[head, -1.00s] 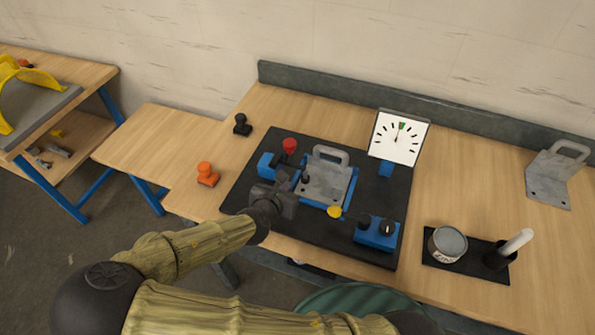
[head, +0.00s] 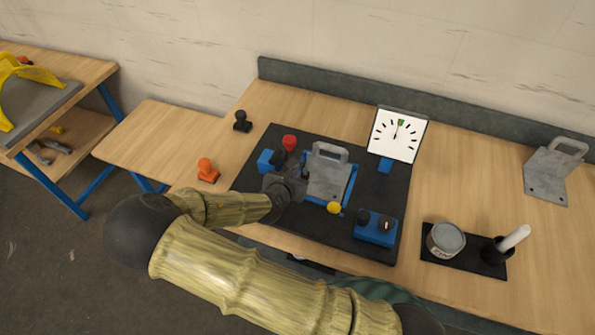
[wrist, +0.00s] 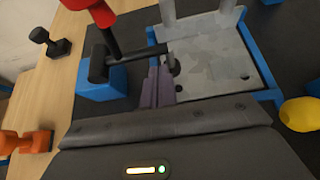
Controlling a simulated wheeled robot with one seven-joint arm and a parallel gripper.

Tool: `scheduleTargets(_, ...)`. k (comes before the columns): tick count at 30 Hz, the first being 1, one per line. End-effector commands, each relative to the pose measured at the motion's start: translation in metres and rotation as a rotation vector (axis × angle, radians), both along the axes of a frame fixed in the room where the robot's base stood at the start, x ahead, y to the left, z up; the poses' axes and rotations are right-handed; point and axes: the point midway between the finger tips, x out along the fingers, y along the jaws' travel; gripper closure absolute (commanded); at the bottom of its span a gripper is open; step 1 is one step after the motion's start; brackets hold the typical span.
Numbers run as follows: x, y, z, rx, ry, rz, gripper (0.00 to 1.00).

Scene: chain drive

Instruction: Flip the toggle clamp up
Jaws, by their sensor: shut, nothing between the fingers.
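The toggle clamp has a blue base block (wrist: 100,88), a black bar (wrist: 125,57) and a handle with a red end (wrist: 108,28). In the head view, its red knob (head: 289,142) stands above the blue base (head: 266,160), left of the grey metal plate (head: 327,172). In the wrist view, the bar reaches right to the plate's near-left edge, and the handle rises from the bar's left part. My gripper (head: 296,180) is shut and empty. Its purple-grey fingers (wrist: 157,84) are close beside the bar's right end; I cannot tell whether they touch it.
The handled grey plate lies in a blue frame on the black board (head: 335,225). A yellow knob (head: 333,208) and blue switch box (head: 375,228) are near its front. A dial (head: 397,135) stands behind. Orange (head: 207,170) and black (head: 242,122) pieces sit left on the bench.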

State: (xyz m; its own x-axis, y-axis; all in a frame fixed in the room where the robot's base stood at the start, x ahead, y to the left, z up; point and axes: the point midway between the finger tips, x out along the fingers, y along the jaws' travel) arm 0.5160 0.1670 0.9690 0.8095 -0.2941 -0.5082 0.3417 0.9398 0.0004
Motion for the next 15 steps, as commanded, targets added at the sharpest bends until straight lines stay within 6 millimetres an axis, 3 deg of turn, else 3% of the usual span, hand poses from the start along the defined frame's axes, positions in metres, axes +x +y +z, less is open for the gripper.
scheduleTargets(6, 0.018, -0.007, -0.011, 0.0, 0.0, -0.001, 1.0)
scheduleTargets(15, 0.021, -0.008, -0.014, 0.0, 0.0, 0.001, 1.0)
